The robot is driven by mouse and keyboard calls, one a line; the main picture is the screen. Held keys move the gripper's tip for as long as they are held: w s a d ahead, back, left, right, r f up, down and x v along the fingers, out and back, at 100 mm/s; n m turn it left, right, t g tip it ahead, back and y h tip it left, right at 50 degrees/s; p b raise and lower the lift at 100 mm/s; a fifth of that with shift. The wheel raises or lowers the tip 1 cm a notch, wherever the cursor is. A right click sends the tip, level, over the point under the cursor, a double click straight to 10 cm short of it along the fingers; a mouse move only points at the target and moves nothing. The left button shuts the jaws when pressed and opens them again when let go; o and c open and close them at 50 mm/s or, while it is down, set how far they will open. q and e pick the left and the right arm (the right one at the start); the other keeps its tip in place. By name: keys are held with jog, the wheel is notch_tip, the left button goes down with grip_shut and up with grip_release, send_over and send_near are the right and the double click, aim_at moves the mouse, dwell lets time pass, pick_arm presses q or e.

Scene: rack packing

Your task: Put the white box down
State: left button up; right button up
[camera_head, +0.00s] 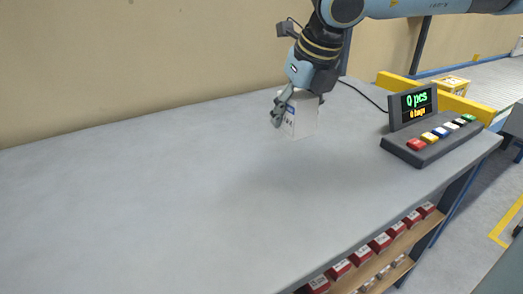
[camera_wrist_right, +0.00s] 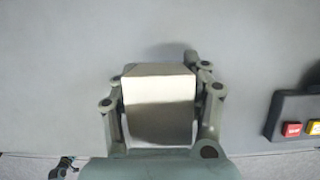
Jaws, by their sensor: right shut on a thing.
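The white box (camera_head: 303,118) is in my right gripper (camera_head: 297,104), over the far part of the grey table (camera_head: 190,190). It looks upright, with some print on its left face. In the right wrist view the white box (camera_wrist_right: 159,100) sits between the two fingers of the right gripper (camera_wrist_right: 163,95), which are shut on its sides. I cannot tell whether its underside touches the table or hangs just above it.
A button console (camera_head: 430,140) with a small display (camera_head: 413,102) stands at the table's right end. A cable runs behind it. Red boxes (camera_head: 362,255) line a shelf below the front edge. The table's left and middle are clear. A wall rises behind.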

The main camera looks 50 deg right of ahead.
aim_at(260, 148)
jog(key=w+f+b, duration=0.1)
jog(key=b, duration=0.1)
jog(key=w+f+b, duration=0.1)
jog(key=w+b, duration=0.1)
jog(key=shift+w+a+f, duration=0.1)
jog(key=shift+w+f, duration=0.05)
jog(key=shift+f, duration=0.1)
jog(key=w, duration=0.1)
jog(key=w+f+b, duration=0.1)
jog(key=w, duration=0.1)
jog(key=shift+f, duration=0.2)
jog(key=shift+w+f+b, duration=0.2)
jog(key=shift+w+b, duration=0.1)
jog(key=shift+w, duration=0.2)
notch_tip(260, 148, down, 4)
jog(key=shift+f+b, duration=0.1)
jog(key=shift+b, duration=0.3)
jog(key=shift+f, duration=0.1)
pick_arm(q)
notch_tip(260, 148, down, 8)
jog(key=s, duration=0.2)
jog(key=shift+a+r, duration=0.2)
jog(key=shift+a, duration=0.15)
pick_arm(e)
jog(key=o, duration=1.3)
